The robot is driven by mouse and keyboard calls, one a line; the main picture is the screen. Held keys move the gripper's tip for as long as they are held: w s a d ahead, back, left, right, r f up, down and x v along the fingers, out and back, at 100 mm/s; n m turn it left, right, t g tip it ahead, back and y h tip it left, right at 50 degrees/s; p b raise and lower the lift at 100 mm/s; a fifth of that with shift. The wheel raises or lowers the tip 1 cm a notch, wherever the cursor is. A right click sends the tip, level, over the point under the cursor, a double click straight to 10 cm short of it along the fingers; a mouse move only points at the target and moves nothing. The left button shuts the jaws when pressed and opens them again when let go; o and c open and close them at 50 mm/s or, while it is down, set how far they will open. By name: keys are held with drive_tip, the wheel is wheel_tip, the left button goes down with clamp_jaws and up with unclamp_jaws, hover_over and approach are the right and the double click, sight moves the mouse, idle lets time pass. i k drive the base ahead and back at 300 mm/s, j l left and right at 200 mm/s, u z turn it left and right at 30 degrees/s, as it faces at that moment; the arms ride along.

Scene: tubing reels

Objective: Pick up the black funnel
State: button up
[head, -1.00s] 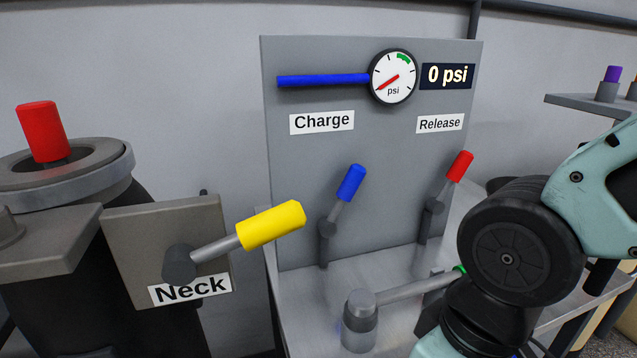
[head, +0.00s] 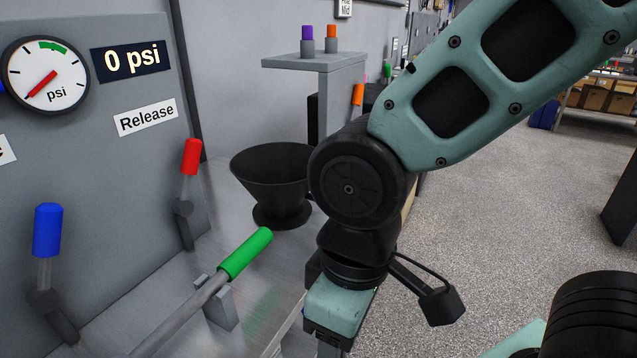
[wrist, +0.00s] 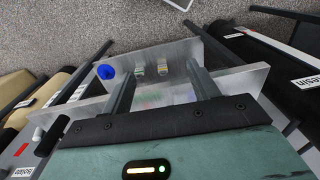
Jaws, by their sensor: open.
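The black funnel (head: 270,165) stands upright, wide mouth up, on the metal bench in the head view, just left of my arm's wrist joint. Its right rim is partly hidden behind my arm. My gripper hangs below that joint, in front and to the right of the funnel, with its fingers cut off by the bottom edge. In the wrist view my gripper (wrist: 160,70) shows two fingers spread apart with nothing held between them, over a shiny metal surface. I cannot make out the funnel in the wrist view.
A green-handled lever (head: 245,255) reaches across the bench in front of the funnel. A red lever (head: 191,157) and a blue lever (head: 48,230) stand by the gauge panel at left. A small shelf (head: 313,63) holds purple- and orange-topped pieces. Floor (head: 510,180) is open at right.

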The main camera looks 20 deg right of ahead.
sight(273, 174)
drive_tip(key=i+l+u, duration=0.1)
drive_tip(key=l+u, duration=0.7)
drive_tip(key=l, duration=0.15)
drive_tip(key=l+u, duration=0.4)
drive_tip(key=l, duration=0.1)
